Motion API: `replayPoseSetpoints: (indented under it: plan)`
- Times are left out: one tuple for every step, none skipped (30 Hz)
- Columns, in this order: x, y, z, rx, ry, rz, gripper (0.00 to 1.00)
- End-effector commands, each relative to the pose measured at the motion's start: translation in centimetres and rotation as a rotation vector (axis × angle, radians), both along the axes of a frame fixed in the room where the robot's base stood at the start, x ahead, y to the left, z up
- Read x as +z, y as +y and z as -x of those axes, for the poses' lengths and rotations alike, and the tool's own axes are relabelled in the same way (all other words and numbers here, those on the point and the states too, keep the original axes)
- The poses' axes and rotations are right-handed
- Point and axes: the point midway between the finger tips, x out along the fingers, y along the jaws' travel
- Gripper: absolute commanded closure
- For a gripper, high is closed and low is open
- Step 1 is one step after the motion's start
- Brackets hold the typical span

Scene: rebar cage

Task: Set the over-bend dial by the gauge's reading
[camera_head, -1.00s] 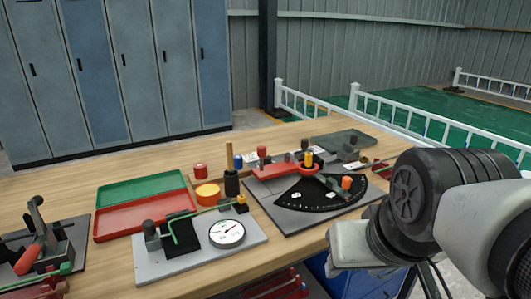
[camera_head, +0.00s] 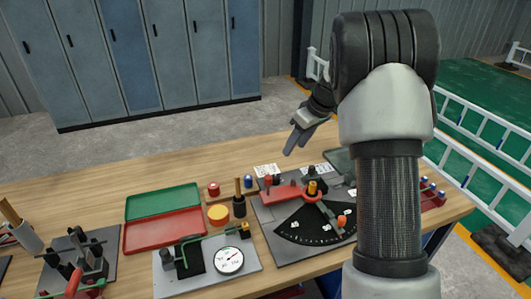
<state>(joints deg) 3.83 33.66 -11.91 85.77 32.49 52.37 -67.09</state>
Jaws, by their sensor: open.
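The round white gauge (camera_head: 229,260) sits on a grey plate (camera_head: 206,278) with a black block and a bent green bar (camera_head: 190,240). Its needle shows, but the reading is too small to tell. The over-bend dial appears to be the black fan-shaped scale (camera_head: 308,229) on the bender plate to its right. An orange knob (camera_head: 342,221) stands at the scale's right side, and a red arm (camera_head: 285,192) with an orange-yellow post lies above it. My gripper (camera_head: 291,144) is open and empty, above and behind the bender, apart from everything.
Green (camera_head: 162,201) and red (camera_head: 164,232) trays lie left of the bender. A red pot, an orange round piece (camera_head: 218,214) and a dark upright handle stand between. A clamp tool (camera_head: 88,262) is at left. My arm hides the bench's right part.

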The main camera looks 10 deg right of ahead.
Motion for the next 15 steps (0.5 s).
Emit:
replayPoseSetpoints:
  plan:
    - [-0.1,-0.2,-0.4,0.009,0.001,0.001,0.54]
    - [-0.3,-0.2,-0.6,0.013,-0.001,0.002,0.54]
    - [-0.6,-0.2,-0.8,0.018,-0.001,0.003,0.54]
    - [-0.9,-0.2,-0.8,0.02,-0.001,0.003,0.54]
    - [-1.2,-0.1,-0.9,0.021,-0.001,0.003,0.54]
    - [-1.6,0.0,-1.0,0.021,-0.001,0.003,0.54]
    - [-1.9,0.1,-1.1,0.022,0.0,0.003,0.54]
    - [-2.3,0.3,-1.2,0.022,0.001,0.002,0.54]
    - [-3.0,0.5,-1.4,0.022,0.002,0.002,0.54]
    - [-3.5,0.6,-1.5,0.021,0.002,0.003,0.54]
    - [-4.1,0.8,-1.7,0.022,0.001,0.003,0.54]
    - [-4.9,1.0,-1.9,0.023,0.003,0.003,0.54]
    - [-5.5,1.2,-2.1,0.021,0.002,0.003,0.54]
    - [-6.1,1.4,-2.3,0.021,0.002,0.003,0.54]
    - [-6.9,1.6,-2.5,0.022,0.002,0.004,0.54]
